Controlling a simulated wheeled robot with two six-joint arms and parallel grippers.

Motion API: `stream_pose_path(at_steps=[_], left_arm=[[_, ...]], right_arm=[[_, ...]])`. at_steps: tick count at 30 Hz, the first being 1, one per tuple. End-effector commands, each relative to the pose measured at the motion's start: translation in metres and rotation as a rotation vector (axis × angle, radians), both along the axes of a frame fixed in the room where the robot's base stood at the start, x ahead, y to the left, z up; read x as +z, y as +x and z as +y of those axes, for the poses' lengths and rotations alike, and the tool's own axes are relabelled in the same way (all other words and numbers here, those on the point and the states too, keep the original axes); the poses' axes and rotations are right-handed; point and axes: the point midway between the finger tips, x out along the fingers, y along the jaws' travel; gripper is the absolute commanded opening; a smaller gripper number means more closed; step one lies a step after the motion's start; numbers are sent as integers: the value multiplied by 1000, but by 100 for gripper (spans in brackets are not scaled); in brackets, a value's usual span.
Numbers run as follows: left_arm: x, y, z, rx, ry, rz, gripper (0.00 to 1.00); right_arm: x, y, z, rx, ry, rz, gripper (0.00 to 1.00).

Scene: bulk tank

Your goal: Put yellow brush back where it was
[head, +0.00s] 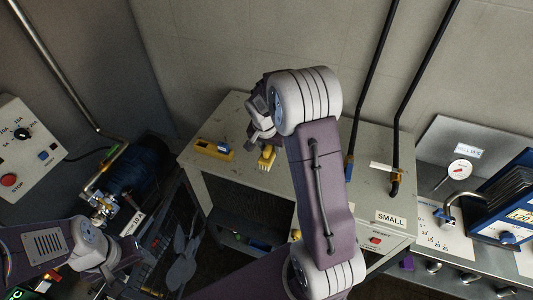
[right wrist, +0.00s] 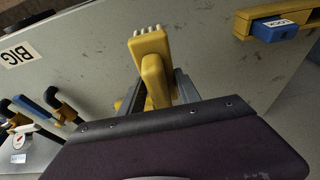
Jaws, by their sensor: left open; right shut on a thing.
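The yellow brush (head: 266,158) is held in my right gripper (head: 262,138), over the left part of the grey table in the head view. In the right wrist view the brush (right wrist: 153,62) stands between the fingers, its pale bristles pointing away from the camera. The arm hides part of the fingers. Whether the brush touches the table is hard to tell. My left gripper (head: 114,268) is at the lower left, apart from the brush, open and with nothing seen in it; its fingers are hard to make out.
A yellow holder (head: 213,149) with a blue block lies on the table (head: 290,182), left of the brush. Two black pipes (head: 369,85) rise at the table's right, near a SMALL label (head: 390,219). A dark blue motor (head: 135,168) stands left of the table.

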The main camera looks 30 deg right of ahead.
Motion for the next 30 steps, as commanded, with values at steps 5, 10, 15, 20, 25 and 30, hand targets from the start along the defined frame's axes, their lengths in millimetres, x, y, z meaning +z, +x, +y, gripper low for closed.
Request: stream_pose_path(at_steps=[5,10,15,20,25,30], left_arm=[[4,0,0,0,0,0,62],[12,0,0,0,0,0,62],[15,0,0,0,0,0,62],[14,0,0,0,0,0,62],[14,0,0,0,0,0,62],[14,0,0,0,0,0,62]], right_arm=[[-7,9,9,1,-1,0,0],[-25,8,8,0,0,6,0],[-47,8,8,0,-1,1,0],[-48,9,8,-1,-1,-1,0],[-48,9,8,0,-1,-1,61],[-48,9,8,0,-1,-1,61]])
